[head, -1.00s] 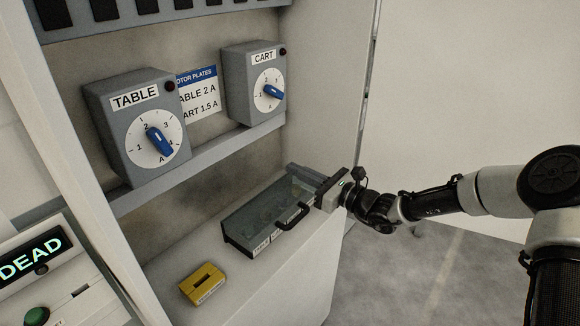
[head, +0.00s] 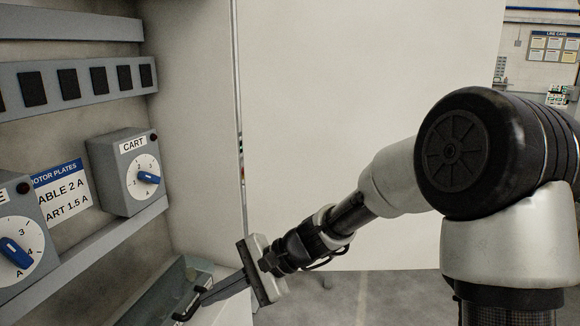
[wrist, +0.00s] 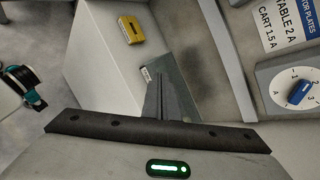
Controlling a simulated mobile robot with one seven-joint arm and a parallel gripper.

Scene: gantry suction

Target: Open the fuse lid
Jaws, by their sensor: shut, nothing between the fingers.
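The fuse box with its dark see-through lid (head: 160,292) sits on the cabinet's lower ledge, cut off by the bottom edge of the head view. The lid looks down, though little of it shows there. Its black handle (head: 188,307) is near the bottom edge. The lid (wrist: 184,85) and a small white label also show in the wrist view. My gripper (head: 204,297) is shut and empty, its fingers reaching left over the box near the handle. In the wrist view the closed fingers (wrist: 157,82) hide part of the lid; I cannot tell whether they touch it.
The CART dial box (head: 128,172) and part of the TABLE dial box (head: 18,235) are on the shelf above. A yellow block (wrist: 131,30) lies on the ledge beyond the fuse box. The cabinet side wall (head: 195,130) stands close behind my gripper.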

